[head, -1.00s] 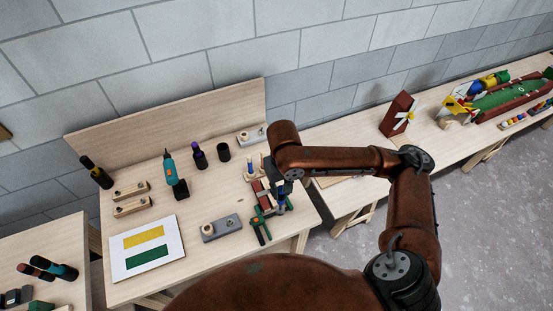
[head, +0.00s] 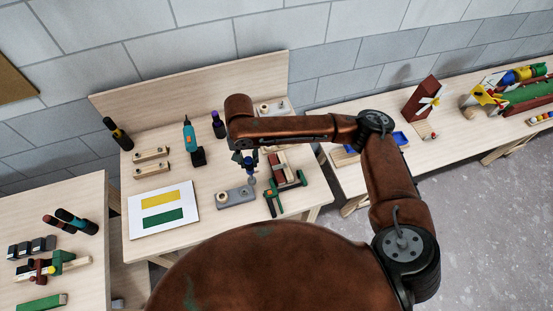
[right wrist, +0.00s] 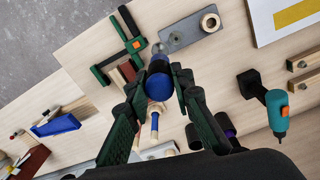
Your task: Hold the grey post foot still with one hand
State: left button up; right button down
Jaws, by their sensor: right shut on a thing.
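A grey post foot (head: 236,197) lies flat on the middle table. It is a plate with a pale ring on it; in the right wrist view (right wrist: 182,40) the ring is toward its upper right end. My right gripper (head: 249,170) is above the foot's right end. It is shut on a blue-handled tool (right wrist: 158,86), whose tip points toward the foot's near end. I cannot tell whether the tip touches it. No gripper is on the foot itself. My left gripper is not in view.
A green clamp (head: 271,204) and a red-brown block (head: 281,172) stand close to the foot's right. A card with yellow and green stripes (head: 150,217) lies to its left. A teal drill (head: 190,140) and a second grey piece (head: 272,107) are farther back.

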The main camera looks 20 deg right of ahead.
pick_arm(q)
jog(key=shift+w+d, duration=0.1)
pick_arm(e)
jog(key=w+a+f, duration=0.1)
jog(key=a+f, duration=0.3)
jog(key=f, duration=0.1)
jog(key=shift+w+f+m, duration=0.15)
jog(key=shift+w+m, duration=0.15)
jog(key=shift+w, duration=0.1)
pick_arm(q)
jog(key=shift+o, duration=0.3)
